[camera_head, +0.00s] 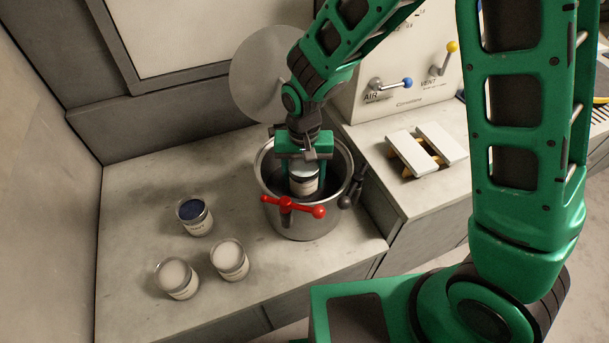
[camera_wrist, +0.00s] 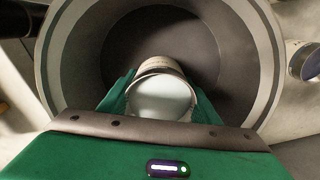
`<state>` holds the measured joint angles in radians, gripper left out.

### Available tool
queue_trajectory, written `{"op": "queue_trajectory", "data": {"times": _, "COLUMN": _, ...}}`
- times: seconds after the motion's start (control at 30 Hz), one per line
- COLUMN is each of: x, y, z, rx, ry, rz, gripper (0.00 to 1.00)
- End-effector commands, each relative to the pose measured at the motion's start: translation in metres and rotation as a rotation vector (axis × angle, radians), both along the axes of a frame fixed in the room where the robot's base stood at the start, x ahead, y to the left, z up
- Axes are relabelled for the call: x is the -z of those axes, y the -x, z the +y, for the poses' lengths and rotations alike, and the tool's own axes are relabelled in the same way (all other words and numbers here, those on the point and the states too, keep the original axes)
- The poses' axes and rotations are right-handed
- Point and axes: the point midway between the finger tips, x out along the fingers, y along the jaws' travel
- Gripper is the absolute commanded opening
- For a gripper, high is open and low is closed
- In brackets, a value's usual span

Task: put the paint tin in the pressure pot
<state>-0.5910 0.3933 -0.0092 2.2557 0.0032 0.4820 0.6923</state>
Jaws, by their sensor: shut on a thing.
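The pressure pot (camera_head: 305,224) is a round metal pot standing on the counter with its mouth open. A red handle (camera_head: 292,207) and a dark clamp (camera_head: 353,188) are on its rim. My gripper (camera_head: 304,178) points down into the pot's mouth and is shut on a paint tin (camera_head: 304,184) with a pale top. In the wrist view the tin (camera_wrist: 162,96) sits between the green fingers, inside the ring of the pot's rim (camera_wrist: 262,60). Whether the tin touches the pot's floor I cannot tell.
A tin with a dark blue top (camera_head: 194,215) and two pale-topped tins (camera_head: 176,278) (camera_head: 230,259) stand on the counter left of the pot. A round lid (camera_head: 268,75) is behind the pot. A control box (camera_head: 405,60) with levers and a white-slatted rack (camera_head: 427,149) are to the right.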

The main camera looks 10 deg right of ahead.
Motion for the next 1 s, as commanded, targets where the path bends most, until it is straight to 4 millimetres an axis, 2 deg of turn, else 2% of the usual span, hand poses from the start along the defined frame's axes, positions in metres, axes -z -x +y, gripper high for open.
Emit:
{"op": "queue_trajectory", "data": {"times": 0.07, "x": 0.002, "y": 0.000, "z": 0.000, "rx": 0.000, "ry": 0.000, "rz": 0.000, "gripper": 0.19}}
{"op": "queue_trajectory", "data": {"times": 0.1, "x": 0.002, "y": 0.000, "z": 0.000, "rx": 0.000, "ry": 0.000, "rz": 0.000, "gripper": 0.66}}
{"op": "queue_trajectory", "data": {"times": 0.13, "x": 0.002, "y": 0.000, "z": 0.000, "rx": 0.000, "ry": 0.000, "rz": 0.000, "gripper": 0.73}}
{"op": "queue_trajectory", "data": {"times": 0.17, "x": 0.002, "y": 0.000, "z": 0.000, "rx": 0.000, "ry": 0.000, "rz": 0.000, "gripper": 0.75}}
{"op": "queue_trajectory", "data": {"times": 0.43, "x": 0.001, "y": 0.000, "z": 0.000, "rx": 0.000, "ry": 0.000, "rz": 0.000, "gripper": 0.75}}
{"op": "queue_trajectory", "data": {"times": 0.57, "x": -0.005, "y": -0.001, "z": 0.000, "rx": 0.000, "ry": -0.001, "rz": -0.002, "gripper": 0.75}}
{"op": "queue_trajectory", "data": {"times": 0.67, "x": -0.018, "y": -0.001, "z": 0.000, "rx": 0.000, "ry": -0.002, "rz": -0.003, "gripper": 0.75}}
{"op": "queue_trajectory", "data": {"times": 1.0, "x": -0.085, "y": -0.002, "z": 0.000, "rx": 0.001, "ry": -0.003, "rz": -0.004, "gripper": 0.75}}
